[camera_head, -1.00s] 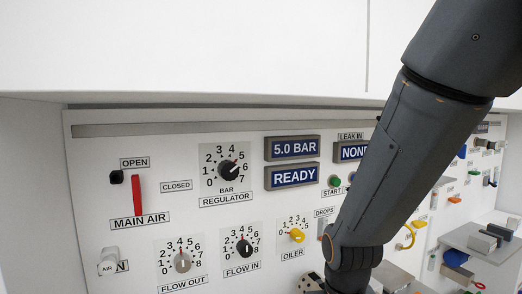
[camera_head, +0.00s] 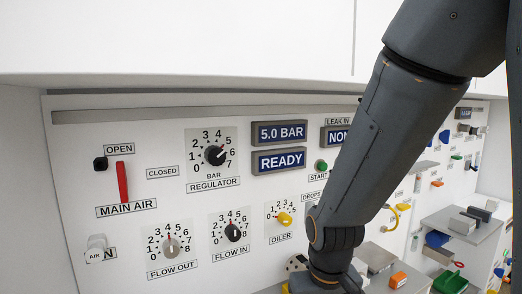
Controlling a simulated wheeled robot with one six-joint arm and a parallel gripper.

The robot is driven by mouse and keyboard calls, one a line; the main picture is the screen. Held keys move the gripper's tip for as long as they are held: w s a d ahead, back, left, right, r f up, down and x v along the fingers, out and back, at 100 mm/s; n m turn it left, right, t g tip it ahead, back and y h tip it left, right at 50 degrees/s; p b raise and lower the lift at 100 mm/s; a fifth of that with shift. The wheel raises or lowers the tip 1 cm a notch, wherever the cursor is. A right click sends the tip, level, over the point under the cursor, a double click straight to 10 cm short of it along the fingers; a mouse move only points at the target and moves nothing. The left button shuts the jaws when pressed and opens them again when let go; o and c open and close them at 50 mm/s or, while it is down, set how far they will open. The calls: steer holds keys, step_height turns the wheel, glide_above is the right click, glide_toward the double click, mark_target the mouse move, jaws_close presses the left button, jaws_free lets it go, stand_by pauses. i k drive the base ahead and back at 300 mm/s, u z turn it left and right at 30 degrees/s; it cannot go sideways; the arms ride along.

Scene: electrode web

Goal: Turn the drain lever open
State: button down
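I cannot make out a part labelled as the drain lever in the camera_head view. A red lever (camera_head: 122,182) stands upright above the MAIN AIR label, with its top towards OPEN. A white AIR fitting (camera_head: 96,246) at the lower left partly covers a label of which only an N shows. A yellow curved handle (camera_head: 402,207) shows right of my arm. My arm crosses the right half of the picture and its wrist reaches the bottom edge. The fingers of my gripper are not visible.
The panel carries a black regulator knob (camera_head: 214,155), a FLOW OUT knob (camera_head: 171,246), a FLOW IN knob (camera_head: 233,232) and a yellow OILER knob (camera_head: 285,219). Displays read 5.0 BAR (camera_head: 280,133) and READY (camera_head: 279,160). A grey shelf (camera_head: 463,230) juts out at right.

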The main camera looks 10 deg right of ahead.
mark_target(401, 207)
steer(key=z, duration=1.3)
